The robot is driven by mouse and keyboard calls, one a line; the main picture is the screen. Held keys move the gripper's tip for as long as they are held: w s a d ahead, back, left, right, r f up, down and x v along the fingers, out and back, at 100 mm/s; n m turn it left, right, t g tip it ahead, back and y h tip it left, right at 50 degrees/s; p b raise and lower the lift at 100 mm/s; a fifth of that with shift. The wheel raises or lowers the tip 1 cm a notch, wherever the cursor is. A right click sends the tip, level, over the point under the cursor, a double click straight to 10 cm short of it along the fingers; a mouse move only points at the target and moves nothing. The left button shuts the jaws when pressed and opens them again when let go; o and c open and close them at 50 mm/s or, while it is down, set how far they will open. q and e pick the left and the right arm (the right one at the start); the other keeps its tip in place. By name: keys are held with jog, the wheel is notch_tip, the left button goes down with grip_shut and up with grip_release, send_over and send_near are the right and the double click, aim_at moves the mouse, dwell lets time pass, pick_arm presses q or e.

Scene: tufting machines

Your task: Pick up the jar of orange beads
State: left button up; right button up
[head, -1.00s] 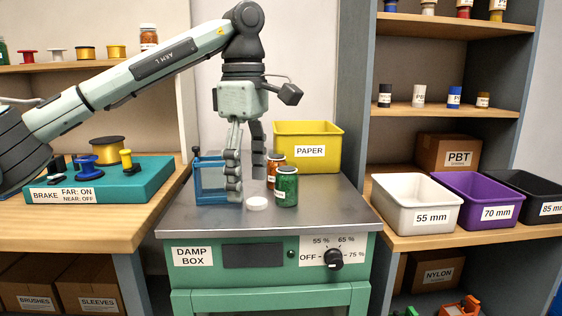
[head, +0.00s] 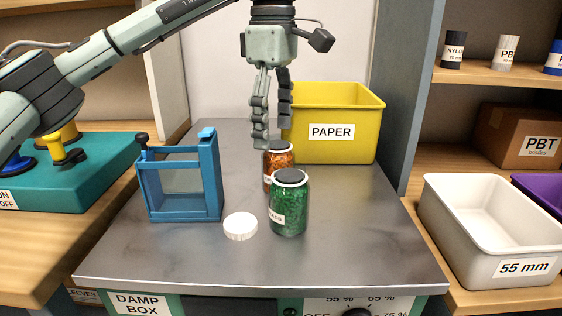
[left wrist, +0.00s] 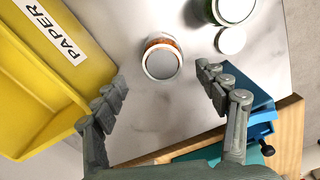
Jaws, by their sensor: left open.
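The jar of orange beads (head: 279,158) stands upright on the grey metal top of the damp box, with a dark lid in the head view. The green jar in front partly hides it. In the left wrist view the orange jar (left wrist: 162,58) is seen from above, between and beyond the fingertips. My left gripper (head: 273,127) is open and empty, pointing down just above the jar, apart from it as far as I can tell. It also shows in the left wrist view (left wrist: 162,78). My right gripper is in neither view.
A green bead jar (head: 289,205) and a white cap (head: 240,226) stand close in front. A blue frame (head: 182,185) is to the left. The yellow PAPER bin (head: 352,149) is close behind right. The front metal surface (head: 250,268) is clear.

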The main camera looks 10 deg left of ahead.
pick_arm(q)
jog(key=f, duration=0.6)
jog(key=shift+s+d+f, duration=0.3)
jog(key=shift+d, duration=0.1)
jog(key=shift+r, duration=0.1)
jog(key=c, duration=1.4)
